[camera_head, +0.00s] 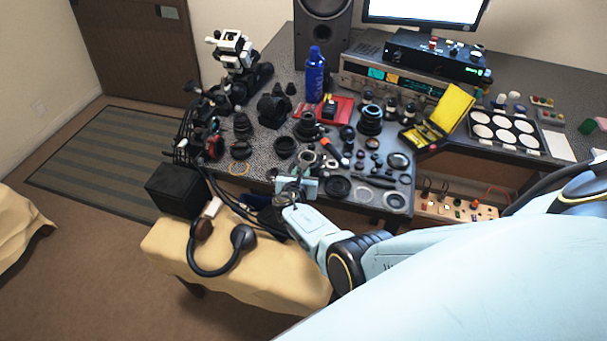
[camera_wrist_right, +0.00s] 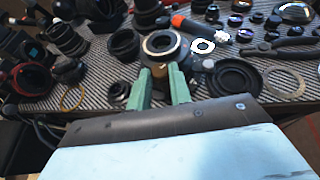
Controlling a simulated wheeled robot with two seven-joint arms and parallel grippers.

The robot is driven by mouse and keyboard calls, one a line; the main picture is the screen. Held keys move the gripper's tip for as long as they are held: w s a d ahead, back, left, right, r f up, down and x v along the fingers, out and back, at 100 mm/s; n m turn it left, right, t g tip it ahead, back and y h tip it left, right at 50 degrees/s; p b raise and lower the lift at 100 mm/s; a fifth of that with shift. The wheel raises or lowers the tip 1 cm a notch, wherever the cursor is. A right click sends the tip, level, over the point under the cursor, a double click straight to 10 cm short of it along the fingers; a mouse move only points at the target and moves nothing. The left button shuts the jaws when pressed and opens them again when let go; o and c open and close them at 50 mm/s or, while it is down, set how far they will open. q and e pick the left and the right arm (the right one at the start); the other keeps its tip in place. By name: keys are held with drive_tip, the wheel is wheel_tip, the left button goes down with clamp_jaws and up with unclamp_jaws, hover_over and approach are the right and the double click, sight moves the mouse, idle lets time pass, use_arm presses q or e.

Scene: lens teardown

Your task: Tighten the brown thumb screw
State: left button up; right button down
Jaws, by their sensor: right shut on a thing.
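My right gripper (camera_wrist_right: 160,82) has two green fingers whose tips close on the small brown thumb screw (camera_wrist_right: 159,71). The screw is at the near side of a dark round lens part (camera_wrist_right: 183,58) with a pale ring on top, which stands on the table. Most of the screw is hidden between the fingertips. In the head view my right gripper (camera_head: 297,187) is at the table's front edge, and the screw is too small to make out there. My left gripper is not in view.
Several lens barrels and rings crowd the desk around the gripper, including a black ring (camera_wrist_right: 235,78), a thin pale ring (camera_wrist_right: 284,83) and a lens barrel (camera_wrist_right: 67,40). An orange-tipped tool (camera_wrist_right: 190,24) lies behind. A stool with headphones (camera_head: 242,238) stands in front.

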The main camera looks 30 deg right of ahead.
drive_tip(key=m+g+h+b, duration=0.1)
drive_tip(key=m+g+b, duration=0.1)
drive_tip(key=b, duration=0.1)
drive_tip(key=m+g+h+b, duration=0.1)
drive_tip(key=m+g+b, duration=0.1)
drive_tip(key=b, duration=0.1)
drive_tip(key=w+m+g+h+b, duration=0.1)
drive_tip(key=m+b, duration=0.1)
drive_tip(key=b, duration=0.1)
drive_tip(key=shift+w+a+f+g+h+b, duration=0.1)
drive_tip(key=shift+a+f+g+h+b, duration=0.2)
drive_tip(key=shift+a+g+h, duration=0.1)
drive_tip(key=shift+r+m+g+b, duration=0.2)
drive_tip(key=shift+m+g+b, duration=0.35)
drive_tip(key=shift+b, duration=0.25)
drive_tip(key=shift+w, duration=0.1)
drive_tip(key=shift+r+g+h, duration=0.15)
drive_tip(key=shift+g+h, duration=0.1)
drive_tip(key=shift+h, duration=0.05)
drive_tip(key=c, duration=1.5)
unclamp_jaws()
drive_tip(key=shift+c, duration=0.2)
